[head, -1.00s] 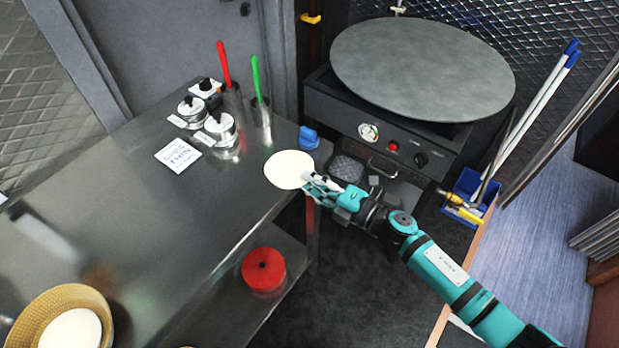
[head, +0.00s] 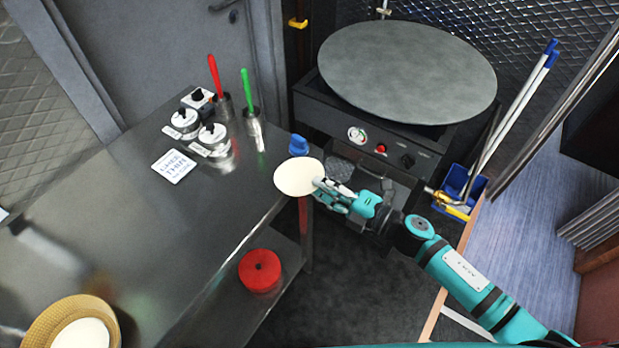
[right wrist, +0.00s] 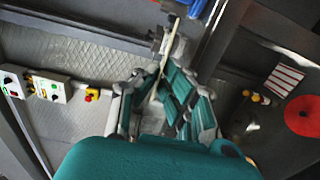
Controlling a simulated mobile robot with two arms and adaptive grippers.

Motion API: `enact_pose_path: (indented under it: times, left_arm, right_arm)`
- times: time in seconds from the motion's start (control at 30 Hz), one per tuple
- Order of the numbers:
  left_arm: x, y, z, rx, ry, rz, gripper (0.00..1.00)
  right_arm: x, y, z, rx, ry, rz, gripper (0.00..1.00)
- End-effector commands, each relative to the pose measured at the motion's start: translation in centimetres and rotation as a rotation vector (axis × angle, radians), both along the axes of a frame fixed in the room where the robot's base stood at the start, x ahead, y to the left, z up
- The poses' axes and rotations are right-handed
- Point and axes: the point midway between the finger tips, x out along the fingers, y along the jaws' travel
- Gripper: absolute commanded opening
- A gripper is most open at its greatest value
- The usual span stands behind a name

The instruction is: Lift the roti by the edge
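The roti (head: 299,177) is a flat, pale cream disc at the corner of the steel table in the head view. My right gripper (head: 322,187) comes in from the right with its fingertips closed on the roti's right edge. In the right wrist view the roti (right wrist: 171,38) shows edge-on as a thin pale strip running between the fingers of my right gripper (right wrist: 160,75). The roti looks raised off the table, past its edge, but its exact height is hard to tell. My left gripper is in neither view.
The steel table (head: 110,225) carries lidded pots, red- and green-handled tools, a card and a blue item (head: 299,145). A basket (head: 42,325) with a pale round inside is at lower left. The round griddle (head: 408,70) stands behind. A red lidded container (head: 260,270) sits on the lower shelf.

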Motion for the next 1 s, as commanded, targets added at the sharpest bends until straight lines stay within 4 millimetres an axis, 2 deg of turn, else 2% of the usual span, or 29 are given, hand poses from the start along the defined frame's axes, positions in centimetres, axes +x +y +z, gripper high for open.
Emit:
enact_pose_path:
  times: [0.6,1.0]
  left_arm:
    - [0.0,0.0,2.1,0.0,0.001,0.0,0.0]
    - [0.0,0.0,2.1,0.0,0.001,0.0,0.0]
  right_arm:
    - [-5.2,-6.6,3.0,-0.001,0.001,0.0,0.0]
    - [-5.5,-7.0,3.2,0.001,-0.001,0.001,0.0]
